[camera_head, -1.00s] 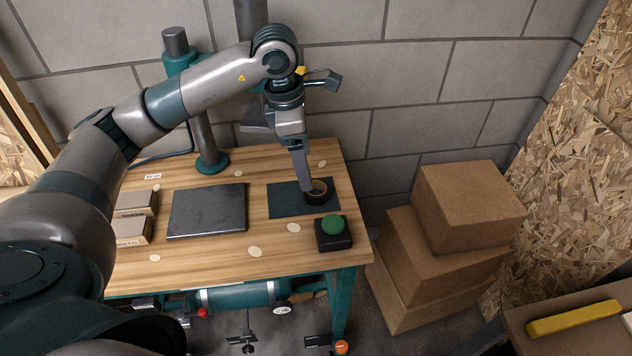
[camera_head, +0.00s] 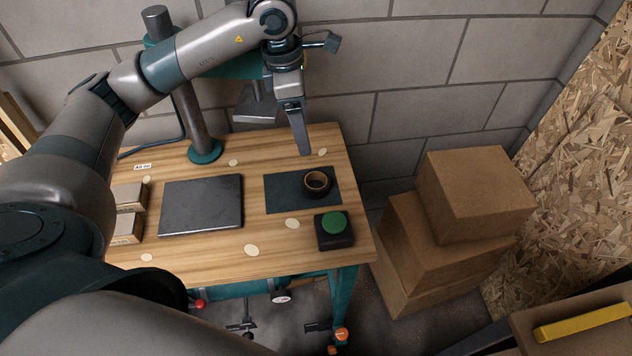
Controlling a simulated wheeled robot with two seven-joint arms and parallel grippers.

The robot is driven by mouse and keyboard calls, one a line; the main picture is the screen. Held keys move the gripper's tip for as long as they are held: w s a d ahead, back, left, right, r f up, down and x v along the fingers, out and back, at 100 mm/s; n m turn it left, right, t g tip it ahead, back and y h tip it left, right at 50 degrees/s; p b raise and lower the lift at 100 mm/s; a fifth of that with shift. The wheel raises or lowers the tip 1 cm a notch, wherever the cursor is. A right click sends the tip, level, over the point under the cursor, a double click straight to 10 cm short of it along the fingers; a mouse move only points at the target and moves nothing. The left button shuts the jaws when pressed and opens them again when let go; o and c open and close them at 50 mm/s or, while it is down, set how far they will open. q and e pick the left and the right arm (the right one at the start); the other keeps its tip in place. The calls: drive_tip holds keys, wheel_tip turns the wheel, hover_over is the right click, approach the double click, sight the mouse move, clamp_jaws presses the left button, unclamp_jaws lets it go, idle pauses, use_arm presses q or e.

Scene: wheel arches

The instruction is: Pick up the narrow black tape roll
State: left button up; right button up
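The black tape roll (camera_head: 317,182) lies flat on a dark mat (camera_head: 283,196) at the right of the wooden workbench. Its brown inner ring faces up. My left gripper (camera_head: 306,152) points down behind and above the roll, apart from it. Its fingers overlap from this angle, so I cannot tell whether they are open or shut. Nothing shows held in it. My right gripper is not in view; an arm link of mine shows at the bottom left.
A black box with a green button (camera_head: 334,226) stands in front of the mat. A dark metal plate (camera_head: 202,204) and small boxes (camera_head: 127,198) lie to the left. A green-based post (camera_head: 204,150) stands at the back. Cardboard boxes (camera_head: 470,195) are stacked right of the bench.

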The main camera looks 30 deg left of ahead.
use_arm(q)
drive_tip(key=p, duration=0.5)
approach(315, 175)
drive_tip(key=s+d+f, duration=0.2)
drive_tip(key=shift+w+a+r, duration=0.1)
drive_tip(key=shift+w, duration=0.1)
drive_tip(key=shift+f+p, duration=0.8)
drive_tip(key=shift+f, duration=0.1)
drive_tip(key=shift+w+d+f+p, duration=0.15)
drive_tip(key=shift+f+p, duration=0.1)
drive_tip(key=shift+f, duration=0.25)
drive_tip(key=shift+s+d+f+p, duration=0.1)
drive_tip(key=shift+d+f+p, duration=0.15)
drive_tip(key=shift+f, duration=0.3)
drive_tip(key=shift+w+f, duration=0.15)
drive_tip(key=shift+f, duration=0.45)
